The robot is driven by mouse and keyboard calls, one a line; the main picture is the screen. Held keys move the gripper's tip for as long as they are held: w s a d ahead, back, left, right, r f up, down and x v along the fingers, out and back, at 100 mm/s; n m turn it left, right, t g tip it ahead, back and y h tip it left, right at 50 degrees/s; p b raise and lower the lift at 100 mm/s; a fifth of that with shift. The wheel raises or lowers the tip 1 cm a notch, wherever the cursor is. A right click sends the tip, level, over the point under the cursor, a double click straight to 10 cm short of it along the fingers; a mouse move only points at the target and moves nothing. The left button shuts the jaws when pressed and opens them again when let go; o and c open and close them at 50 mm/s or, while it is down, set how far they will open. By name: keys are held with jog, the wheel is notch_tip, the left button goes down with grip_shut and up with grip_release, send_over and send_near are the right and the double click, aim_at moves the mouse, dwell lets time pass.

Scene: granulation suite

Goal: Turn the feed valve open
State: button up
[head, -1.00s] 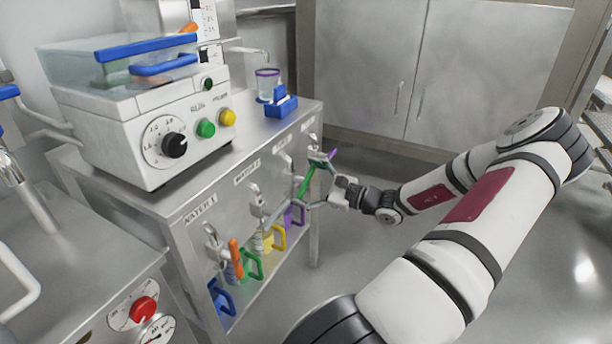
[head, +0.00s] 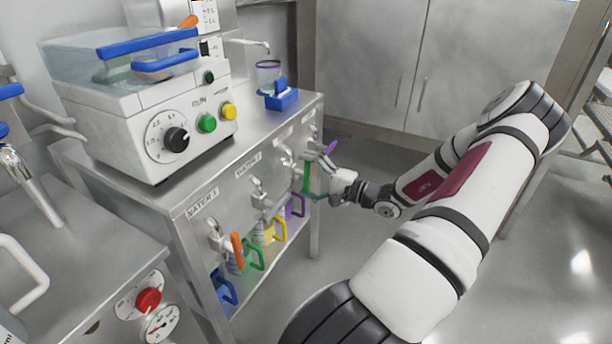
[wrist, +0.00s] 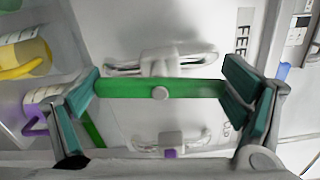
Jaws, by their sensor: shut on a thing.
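A green lever (wrist: 195,88) with a round pin at its middle lies across the wrist view, in front of a metal valve fitting (wrist: 165,62) on the pale panel. My gripper (wrist: 160,92) has its teal finger pads at the two ends of this lever and is shut on it. In the head view my gripper (head: 316,179) is at the far right end of the cabinet's front, with the green lever (head: 307,176) at its fingers, partly hidden. A label (wrist: 241,32) with letters like "FEE" shows beside the fitting, partly cut off.
A purple lever (head: 329,147) is close beyond my gripper. Other valves, one with an orange lever (head: 237,251), line the cabinet front (head: 190,235) to the left. Coloured jug handles show on the shelf below.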

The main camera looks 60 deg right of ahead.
jog(key=shift+f+n, duration=0.1)
jog(key=shift+n, duration=0.8)
jog(key=o, duration=0.9)
jog(key=s, duration=0.8)
jog(key=s+d, duration=0.1)
jog(key=s, duration=0.3)
